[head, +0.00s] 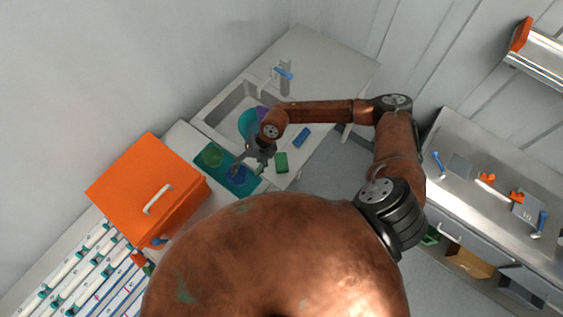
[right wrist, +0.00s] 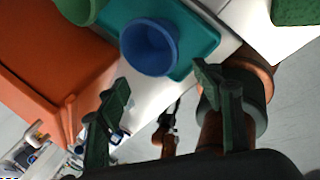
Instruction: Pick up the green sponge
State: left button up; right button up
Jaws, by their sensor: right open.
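The green sponge (head: 281,162) lies flat on the pale counter near its front edge, just right of my right gripper in the head view. Part of it shows at the top right corner of the right wrist view (right wrist: 296,10). My right gripper (head: 247,162) is open and empty, above the counter by the teal tray. Its two dark fingers (right wrist: 170,97) stand wide apart in the right wrist view, with the sponge outside them. A small dark gripper on a copper arm, apparently my left one (right wrist: 174,112), shows far off; its jaws are too small to read.
A teal tray (right wrist: 200,38) holds a green vessel (right wrist: 82,8) and a blue vessel (right wrist: 150,48). A blue sponge (head: 302,137) lies beyond the green one. Behind is a sink (head: 225,108) with round vessels. An orange box (head: 150,185) stands left. A steel bench (head: 470,160) stands right.

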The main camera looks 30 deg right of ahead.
aim_at(281, 157)
jog(key=d+h, duration=0.2)
jog(key=d, duration=0.3)
jog(key=w+d+f+h, duration=0.1)
jog(key=d, duration=0.5)
jog(key=w+d+f+h, duration=0.1)
jog(key=d+h, duration=0.1)
jog(key=d, duration=0.3)
jog(key=shift+w+d+m+h, duration=0.15)
jog(key=shift+m+h, duration=0.15)
jog(key=shift+d+f, duration=0.1)
jog(key=shift+f, duration=0.25)
jog(key=f+p, duration=0.1)
jog(key=f, duration=0.3)
jog(key=f+p, duration=0.1)
jog(key=f, duration=0.1)
jog(key=shift+a+p, duration=0.25)
jog(key=shift+p, duration=0.05)
jog(key=shift+f, duration=0.45)
jog(key=shift+c, duration=0.2)
jog(key=c, duration=1.1)
jog(key=shift+r, duration=0.15)
